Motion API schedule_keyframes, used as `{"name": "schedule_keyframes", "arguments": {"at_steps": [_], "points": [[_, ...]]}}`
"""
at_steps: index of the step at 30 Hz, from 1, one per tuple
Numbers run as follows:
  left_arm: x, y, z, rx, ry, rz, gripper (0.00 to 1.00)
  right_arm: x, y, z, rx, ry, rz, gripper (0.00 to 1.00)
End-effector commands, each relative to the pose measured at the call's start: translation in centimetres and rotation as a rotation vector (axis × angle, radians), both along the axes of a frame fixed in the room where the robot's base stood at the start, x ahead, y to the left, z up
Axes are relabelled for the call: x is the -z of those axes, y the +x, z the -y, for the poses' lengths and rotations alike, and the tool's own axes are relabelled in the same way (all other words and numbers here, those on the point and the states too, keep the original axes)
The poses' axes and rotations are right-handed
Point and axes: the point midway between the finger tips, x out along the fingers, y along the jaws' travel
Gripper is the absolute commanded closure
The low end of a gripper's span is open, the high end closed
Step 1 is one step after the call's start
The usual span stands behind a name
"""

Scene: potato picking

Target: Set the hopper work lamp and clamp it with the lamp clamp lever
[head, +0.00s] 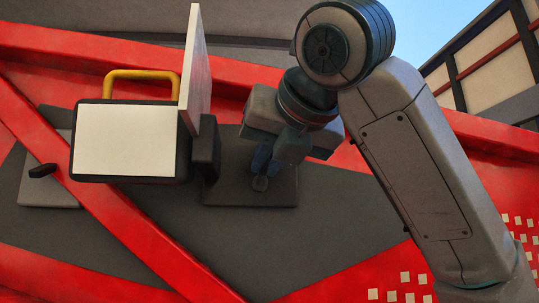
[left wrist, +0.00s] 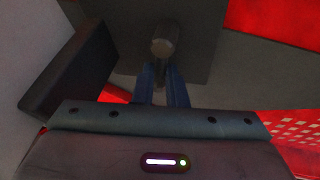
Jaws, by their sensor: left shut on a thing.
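The work lamp (head: 125,140) has a pale square face, a black frame and a yellow handle on top. It shows in the head view at left. A dark mounting plate (head: 284,188) is right of it, with a lever on it that I take for the lamp clamp lever (left wrist: 165,38). My left gripper (head: 262,165) is in front of this plate. In the left wrist view its blue fingers (left wrist: 162,88) are shut on the lever, whose rounded grey end sticks out beyond them. The fingers and arm hide part of the lever. My right gripper is not in view.
A tall white panel (head: 197,70) stands edge-on between the lamp and my gripper, above a black block (head: 205,158). A small black handle (head: 42,170) sits on a grey plate at far left.

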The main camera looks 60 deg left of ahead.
Motion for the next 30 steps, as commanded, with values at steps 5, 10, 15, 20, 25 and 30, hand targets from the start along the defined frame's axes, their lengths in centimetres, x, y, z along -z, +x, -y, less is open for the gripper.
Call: {"name": "schedule_keyframes", "arguments": {"at_steps": [5,10,15,20,25,30], "points": [[0.6,-0.1,0.1,-0.001,-0.017,0.014,1.0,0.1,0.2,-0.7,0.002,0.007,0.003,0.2],[0.6,-0.1,0.1,-0.001,-0.018,0.013,1.0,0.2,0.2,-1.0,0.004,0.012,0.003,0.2],[0.6,-0.1,0.1,-0.001,-0.018,0.013,0.79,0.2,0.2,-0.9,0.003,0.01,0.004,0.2],[0.6,-0.1,0.0,-0.001,-0.018,0.016,0.67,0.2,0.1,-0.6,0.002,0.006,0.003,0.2],[0.4,-0.1,0.0,0.0,-0.015,0.013,0.67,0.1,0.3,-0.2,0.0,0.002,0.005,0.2],[0.2,-0.1,0.6,0.001,-0.012,0.011,0.67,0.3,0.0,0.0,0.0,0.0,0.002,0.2]]}}
